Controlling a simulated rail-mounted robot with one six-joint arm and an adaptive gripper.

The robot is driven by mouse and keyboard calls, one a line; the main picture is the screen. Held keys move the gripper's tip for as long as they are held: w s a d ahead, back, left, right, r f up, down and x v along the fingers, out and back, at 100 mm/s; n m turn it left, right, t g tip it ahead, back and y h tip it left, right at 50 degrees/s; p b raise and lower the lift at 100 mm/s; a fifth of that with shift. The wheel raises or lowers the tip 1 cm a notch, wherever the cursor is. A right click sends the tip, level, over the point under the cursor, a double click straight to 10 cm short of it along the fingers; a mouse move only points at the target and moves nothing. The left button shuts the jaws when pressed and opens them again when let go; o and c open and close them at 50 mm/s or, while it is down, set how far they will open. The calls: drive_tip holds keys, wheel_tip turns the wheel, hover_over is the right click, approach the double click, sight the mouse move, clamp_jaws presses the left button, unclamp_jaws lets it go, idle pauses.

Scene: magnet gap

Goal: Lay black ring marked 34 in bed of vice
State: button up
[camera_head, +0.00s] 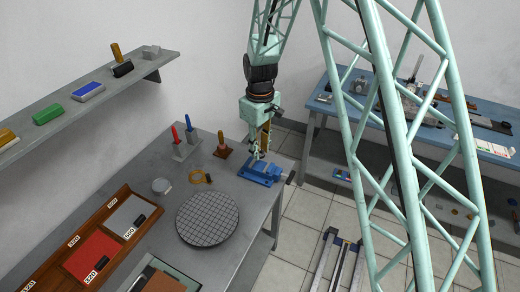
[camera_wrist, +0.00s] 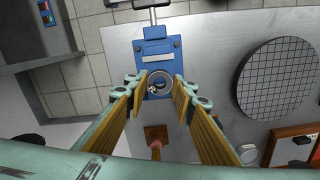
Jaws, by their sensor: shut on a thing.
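The blue vice (camera_head: 262,172) stands at the right end of the grey workbench; in the wrist view the vice (camera_wrist: 158,47) lies at the top middle with its handle beyond. My gripper (camera_head: 257,150) is pointed down just above it. In the wrist view my gripper (camera_wrist: 159,82) is shut on a dark ring (camera_wrist: 149,79) between its two yellow-padded fingers. The ring appears over the near part of the vice; I cannot tell whether it touches the bed. Its mark cannot be read, and the ring cannot be made out in the head view.
A round gridded plate (camera_head: 207,219), an orange coil (camera_head: 200,175), a small pale jar (camera_head: 161,186), a brown stand (camera_head: 222,147) and upright red and blue tools share the bench. A wooden tray (camera_head: 54,262) lies at the left. The bench edge is close beside the vice.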

sight(260, 166)
drive_tip(key=shift+f+b, duration=1.7)
drive_tip(key=shift+f, duration=1)
drive_tip(key=shift+f, duration=0.3)
drive_tip(key=o, duration=0.9)
drive_tip(key=shift+s, duration=0.1)
drive_tip(key=c, duration=0.5)
drive_tip(key=shift+r+p, duration=0.7)
drive_tip(key=shift+r, duration=1.55)
drive_tip(key=shift+o, duration=0.3)
